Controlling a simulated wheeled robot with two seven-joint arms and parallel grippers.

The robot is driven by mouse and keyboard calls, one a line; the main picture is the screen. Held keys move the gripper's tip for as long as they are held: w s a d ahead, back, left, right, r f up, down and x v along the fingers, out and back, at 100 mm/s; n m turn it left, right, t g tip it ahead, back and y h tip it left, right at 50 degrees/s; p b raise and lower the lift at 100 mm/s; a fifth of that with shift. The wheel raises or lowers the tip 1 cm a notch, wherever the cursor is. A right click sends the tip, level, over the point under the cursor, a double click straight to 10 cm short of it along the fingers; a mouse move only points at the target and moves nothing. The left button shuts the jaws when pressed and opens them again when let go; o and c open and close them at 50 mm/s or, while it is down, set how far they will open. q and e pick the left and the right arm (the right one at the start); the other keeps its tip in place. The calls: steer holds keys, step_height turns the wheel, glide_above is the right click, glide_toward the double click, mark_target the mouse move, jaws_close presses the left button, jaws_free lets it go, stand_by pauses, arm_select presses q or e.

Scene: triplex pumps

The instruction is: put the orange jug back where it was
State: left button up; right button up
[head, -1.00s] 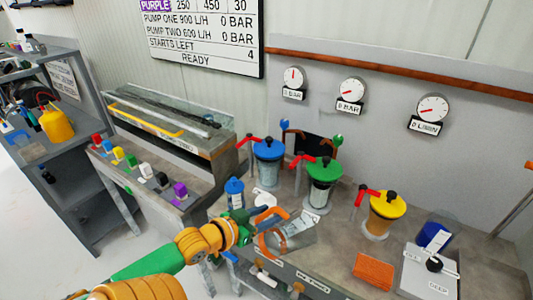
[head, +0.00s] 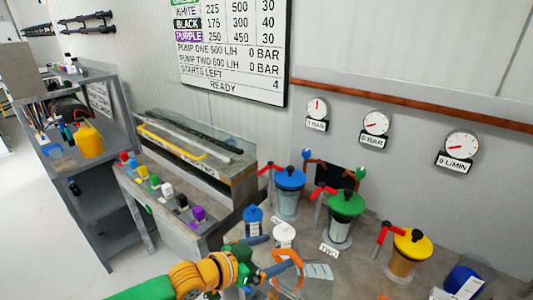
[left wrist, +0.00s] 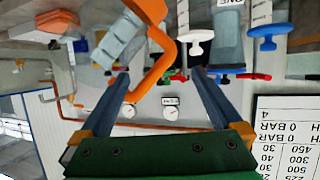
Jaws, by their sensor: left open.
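The orange jug is a clear, grey-looking vessel (head: 319,271) with a white label and an orange handle (head: 287,254). It is at the worktop's front, low in the head view. My left gripper (head: 276,254) is open, with its dark fingers at the handle. In the left wrist view, which is upside down, the handle (left wrist: 153,77) passes between the spread fingers (left wrist: 160,76). I cannot tell whether either finger touches it. The jug's body (left wrist: 122,38) is just beyond them. Its base is hidden. My right gripper is out of view.
Blue (head: 289,178), green (head: 346,203) and yellow-lidded (head: 411,241) pumps stand behind the jug. A yellow jug (head: 89,141) stands on the left shelf.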

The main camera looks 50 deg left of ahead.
arm_select(q)
steer(key=p+v, duration=0.1)
steer(key=v, duration=0.2)
steer(key=shift+w+p, duration=0.1)
steer(key=shift+p, duration=0.2)
steer(key=shift+c, duration=1.1)
jaws_close()
